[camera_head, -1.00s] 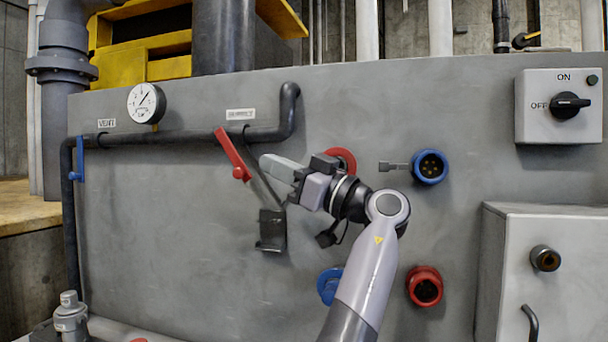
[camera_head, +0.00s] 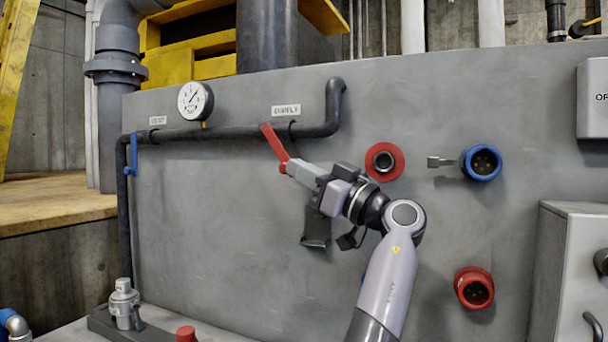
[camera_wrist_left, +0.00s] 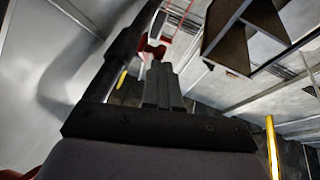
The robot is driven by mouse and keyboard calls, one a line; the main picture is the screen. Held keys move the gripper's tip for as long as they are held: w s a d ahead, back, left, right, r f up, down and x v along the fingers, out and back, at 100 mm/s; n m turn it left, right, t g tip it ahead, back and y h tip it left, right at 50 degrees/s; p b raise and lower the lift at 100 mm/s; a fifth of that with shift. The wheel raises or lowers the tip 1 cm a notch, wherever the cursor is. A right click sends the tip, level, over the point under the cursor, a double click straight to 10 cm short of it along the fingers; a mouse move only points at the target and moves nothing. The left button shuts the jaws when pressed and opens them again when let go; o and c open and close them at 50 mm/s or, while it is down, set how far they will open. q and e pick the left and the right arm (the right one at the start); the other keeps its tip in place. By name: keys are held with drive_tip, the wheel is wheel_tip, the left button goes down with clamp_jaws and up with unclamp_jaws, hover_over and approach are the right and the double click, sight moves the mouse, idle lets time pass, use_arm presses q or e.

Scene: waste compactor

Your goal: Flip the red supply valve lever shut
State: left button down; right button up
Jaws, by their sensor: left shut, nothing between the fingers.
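The red supply valve lever (camera_head: 274,143) slants on the grey panel, its upper end to the left, crossing the dark pipe below the supply label (camera_head: 286,110). My left gripper (camera_head: 290,168) is shut and empty. Its fingertips are at the lever's lower end in the head view and overlap it there; I cannot tell whether they touch. In the left wrist view the shut fingers (camera_wrist_left: 163,82) point at a red part (camera_wrist_left: 152,47), likely the lever, beside a dark pipe. My right gripper is not in view.
A pressure gauge (camera_head: 195,101) and a blue lever (camera_head: 133,155) are on the left of the panel. Red (camera_head: 384,161) and blue (camera_head: 481,162) sockets stick out on the right, with another red socket (camera_head: 474,288) below.

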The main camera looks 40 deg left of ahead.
use_arm(q)
drive_tip(key=shift+a+f+y+b, duration=0.2)
drive_tip(key=shift+f+y+b, duration=0.15)
drive_tip(key=shift+b, duration=0.1)
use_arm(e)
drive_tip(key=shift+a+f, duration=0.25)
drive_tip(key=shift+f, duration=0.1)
use_arm(q)
drive_tip(key=s+a+f+y+b, duration=0.1)
drive_tip(key=a+f+b, duration=0.2)
drive_tip(key=a+b, duration=0.2)
drive_tip(key=shift+s+m+t+y+b, duration=0.3)
drive_tip(key=shift+s+m+y+b, duration=0.1)
drive_tip(key=shift+b, duration=1.2)
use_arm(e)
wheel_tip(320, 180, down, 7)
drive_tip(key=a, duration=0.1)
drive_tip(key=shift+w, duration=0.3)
use_arm(q)
drive_tip(key=shift+a, duration=0.1)
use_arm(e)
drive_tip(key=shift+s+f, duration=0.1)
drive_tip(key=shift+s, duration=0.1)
use_arm(q)
wheel_tip(320, 180, up, 20)
drive_tip(key=p, duration=0.4)
drive_tip(key=shift+p, duration=0.4)
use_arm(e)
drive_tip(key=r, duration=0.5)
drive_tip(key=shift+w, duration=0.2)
